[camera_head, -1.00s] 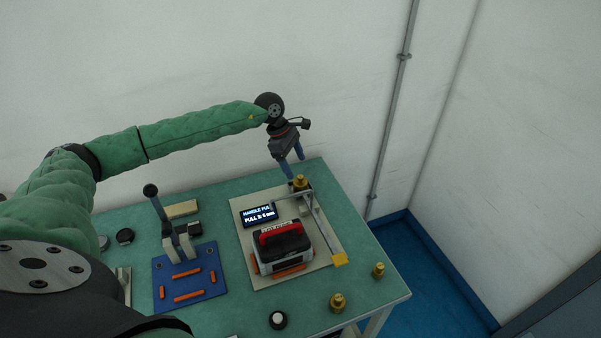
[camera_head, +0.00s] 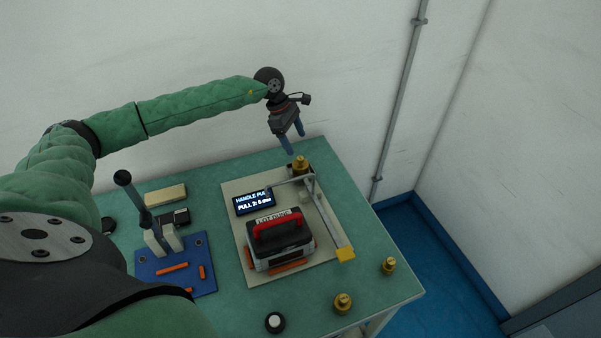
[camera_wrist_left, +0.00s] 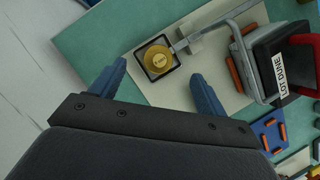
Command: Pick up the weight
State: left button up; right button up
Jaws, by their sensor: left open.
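A brass weight (camera_head: 301,164) sits at the back end of the beam on the pale fixture plate (camera_head: 232,192). In the left wrist view this weight (camera_wrist_left: 158,60) sits in a dark square holder, between the fingertips in the picture. My left gripper (camera_head: 296,141) is open and empty, pointing down just above and behind that weight. Both its blue fingers (camera_wrist_left: 158,74) show apart in the wrist view, with no contact visible. Two more brass weights, one at the front (camera_head: 343,303) and one at the right (camera_head: 389,266), stand on the table. My right gripper is not in view.
A black case with a red handle (camera_head: 280,240) sits on the plate beside a small display (camera_head: 253,202). The metal beam (camera_head: 328,218) ends in a yellow pad (camera_head: 346,254). A blue lever panel (camera_head: 205,281) stands left. The wall (camera_head: 200,50) is close behind the table.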

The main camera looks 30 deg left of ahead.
aim_at(299, 157)
pick_arm(q)
notch_tip(299, 157, down, 2)
jog(key=shift+f+b, duration=0.2)
jog(key=shift+b, duration=0.5)
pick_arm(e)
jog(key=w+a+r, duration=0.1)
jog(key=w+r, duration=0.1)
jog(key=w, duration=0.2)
pick_arm(q)
jog(key=shift+d+f, duration=0.15)
jog(key=shift+p+x, duration=0.6)
jog(key=shift+x, duration=0.35)
jog(key=shift+s+f, duration=0.1)
jog(key=shift+f, duration=0.2)
jog(key=p+x, duration=0.3)
jog(key=shift+f+p, duration=0.4)
jog(key=shift+f, duration=0.65)
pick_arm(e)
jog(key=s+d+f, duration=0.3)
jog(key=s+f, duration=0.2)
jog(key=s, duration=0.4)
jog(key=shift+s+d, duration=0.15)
pick_arm(q)
grip_shut()
jog(key=shift+r, duration=0.1)
